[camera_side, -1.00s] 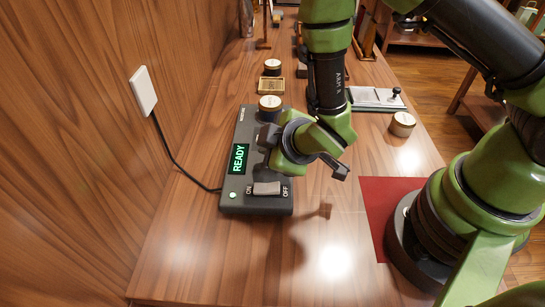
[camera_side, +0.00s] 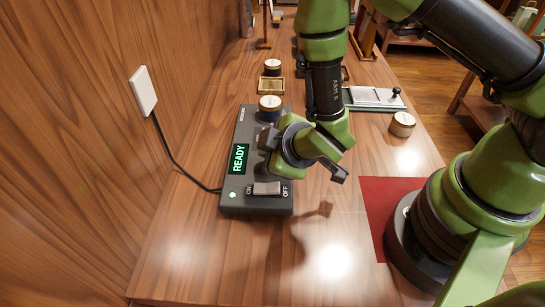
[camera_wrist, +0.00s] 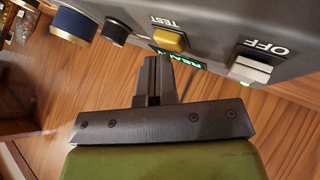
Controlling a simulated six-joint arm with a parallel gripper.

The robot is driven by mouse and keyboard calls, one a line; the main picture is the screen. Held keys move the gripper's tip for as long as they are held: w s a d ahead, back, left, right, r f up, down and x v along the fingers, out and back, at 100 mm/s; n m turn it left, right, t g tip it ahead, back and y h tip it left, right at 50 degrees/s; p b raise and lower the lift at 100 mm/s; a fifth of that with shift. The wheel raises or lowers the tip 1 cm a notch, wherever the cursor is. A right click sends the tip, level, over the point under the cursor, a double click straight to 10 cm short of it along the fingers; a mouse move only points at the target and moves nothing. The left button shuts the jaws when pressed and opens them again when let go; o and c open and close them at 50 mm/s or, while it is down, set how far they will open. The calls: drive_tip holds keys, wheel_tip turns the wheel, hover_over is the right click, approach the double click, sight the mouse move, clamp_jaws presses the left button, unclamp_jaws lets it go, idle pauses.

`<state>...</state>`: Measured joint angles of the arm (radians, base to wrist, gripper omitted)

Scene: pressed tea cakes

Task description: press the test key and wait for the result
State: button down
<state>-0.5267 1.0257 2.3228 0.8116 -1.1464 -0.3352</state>
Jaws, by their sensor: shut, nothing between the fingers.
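The grey test device (camera_side: 233,200) lies on the table with its screen (camera_side: 238,159) lit green and reading READY. The yellow test key (camera_wrist: 170,40), labelled TEST, shows in the wrist view; my gripper hides it in the side view. My gripper (camera_side: 268,139) is over the device's right part, its fingers shut and empty. In the wrist view the closed fingertips (camera_wrist: 157,60) lie close to the key, slightly to its left in the picture. I cannot tell whether they touch it. The on/off switch (camera_side: 267,188) is at the device's near end, beside a lit indicator.
A blue tin with a pale lid (camera_side: 270,103) stands on the device's far end. Another tin (camera_side: 402,124) stands to the right, near a tray (camera_side: 375,98). A red mat (camera_side: 376,208) lies by my base. A cable (camera_side: 172,155) runs to the wall. The near table is clear.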

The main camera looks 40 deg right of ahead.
drive_tip(key=shift+f, duration=0.1)
idle(0.4)
drive_tip(key=shift+r, duration=0.9)
drive_tip(key=shift+r, duration=2.5)
